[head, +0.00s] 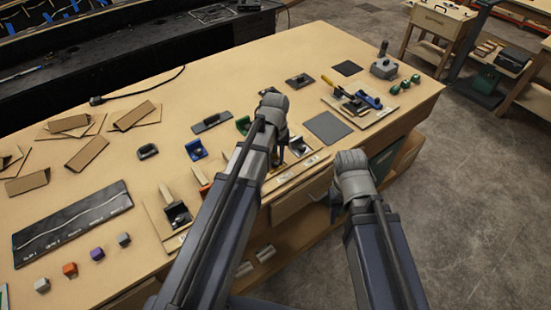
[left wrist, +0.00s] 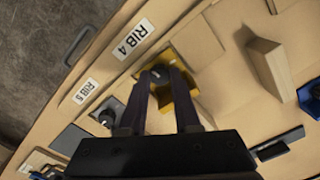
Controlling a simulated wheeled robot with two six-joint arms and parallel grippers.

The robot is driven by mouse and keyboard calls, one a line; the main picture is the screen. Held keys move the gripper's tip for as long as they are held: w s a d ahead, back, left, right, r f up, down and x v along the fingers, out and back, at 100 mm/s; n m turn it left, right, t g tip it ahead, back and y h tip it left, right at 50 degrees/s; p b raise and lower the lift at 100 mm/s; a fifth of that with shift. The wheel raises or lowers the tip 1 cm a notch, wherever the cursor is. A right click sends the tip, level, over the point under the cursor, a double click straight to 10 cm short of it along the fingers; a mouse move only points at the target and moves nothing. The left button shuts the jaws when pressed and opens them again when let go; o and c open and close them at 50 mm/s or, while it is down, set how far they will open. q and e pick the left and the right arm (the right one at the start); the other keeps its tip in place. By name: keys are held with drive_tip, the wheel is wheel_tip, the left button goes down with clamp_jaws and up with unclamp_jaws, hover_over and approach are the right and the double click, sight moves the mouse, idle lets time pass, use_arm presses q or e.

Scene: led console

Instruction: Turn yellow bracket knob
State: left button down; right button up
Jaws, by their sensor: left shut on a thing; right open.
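The yellow bracket (left wrist: 182,95) stands at the bench's front edge, beside a label reading RIB 4 in the left wrist view. Its dark knob (left wrist: 159,74) lies between the fingertips of my left gripper (left wrist: 157,82), which is shut on it. In the head view my left gripper (head: 279,152) reaches down at the front edge, and my forearm hides most of the bracket. My right gripper (head: 343,200) hangs in front of the bench, to the right of the left one, open and apart from everything on the bench; its fingers are mostly hidden.
A wooden block (left wrist: 273,66) and a blue bracket (left wrist: 313,95) are near the left gripper. A second dark knob (left wrist: 106,118) is by the RIB 5 label. A dark panel (head: 73,224) lies at the left. A grey pad (head: 328,127) lies right of the left gripper.

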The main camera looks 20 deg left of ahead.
use_arm(q)
drive_tip(key=m, duration=0.4)
drive_tip(key=shift+w+m, duration=0.1)
drive_tip(key=shift+m, duration=0.2)
drive_tip(key=m, duration=0.5)
drive_tip(key=shift+m, duration=0.3)
drive_tip(key=m, duration=0.4)
drive_tip(key=shift+m, duration=2.9)
drive_tip(key=c, duration=0.9)
unclamp_jaws()
drive_tip(key=shift+r, duration=0.1)
